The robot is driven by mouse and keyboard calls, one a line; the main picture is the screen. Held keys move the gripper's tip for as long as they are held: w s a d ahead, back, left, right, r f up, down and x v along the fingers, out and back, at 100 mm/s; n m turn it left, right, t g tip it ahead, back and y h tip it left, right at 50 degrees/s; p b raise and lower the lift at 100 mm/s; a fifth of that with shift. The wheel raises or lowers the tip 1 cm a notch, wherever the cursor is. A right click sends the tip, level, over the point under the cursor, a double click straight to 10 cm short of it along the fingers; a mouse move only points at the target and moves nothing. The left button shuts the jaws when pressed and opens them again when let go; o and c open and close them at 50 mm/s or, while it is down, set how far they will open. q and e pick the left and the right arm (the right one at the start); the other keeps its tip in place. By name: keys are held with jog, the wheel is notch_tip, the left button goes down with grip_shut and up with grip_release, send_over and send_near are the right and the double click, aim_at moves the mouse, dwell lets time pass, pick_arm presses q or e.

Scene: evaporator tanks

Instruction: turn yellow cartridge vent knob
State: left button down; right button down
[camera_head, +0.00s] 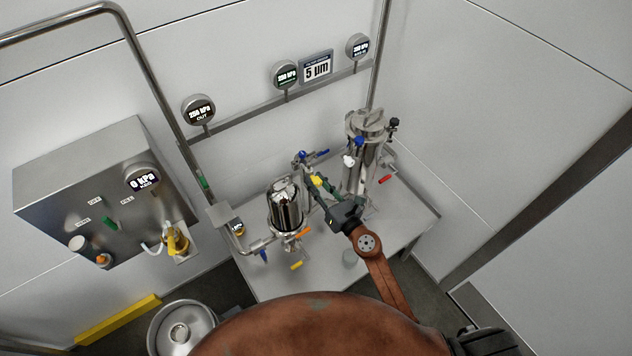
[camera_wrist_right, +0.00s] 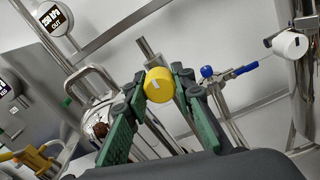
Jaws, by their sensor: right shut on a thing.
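The yellow cartridge vent knob (camera_wrist_right: 160,85) is a short round cap with a pale mark on its face. It sits between the green fingers of my right gripper (camera_wrist_right: 158,92), which is shut on it. In the head view the knob (camera_head: 316,181) shows as a small yellow spot at the tip of my right gripper (camera_head: 320,184), beside the shiny filter housing (camera_head: 286,207). The fingers partly hide the knob's sides and its stem. My left gripper is not in view.
A taller steel vessel (camera_head: 364,150) stands just right of the gripper. Blue-handled valves (camera_head: 307,155) and pipes are close behind it. A steel control box (camera_head: 100,190) is on the left wall. The bench's right front (camera_head: 400,232) is clear.

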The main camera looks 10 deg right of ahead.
jog(key=shift+m, duration=0.3)
jog(key=m+p, duration=0.2)
jog(key=m, duration=0.1)
jog(key=shift+m, duration=0.4)
jog(key=m+p, duration=0.2)
jog(key=m, duration=0.4)
jog(key=shift+m, duration=0.4)
jog(key=c, duration=1.6)
grip_release()
jog(key=shift+s, duration=0.1)
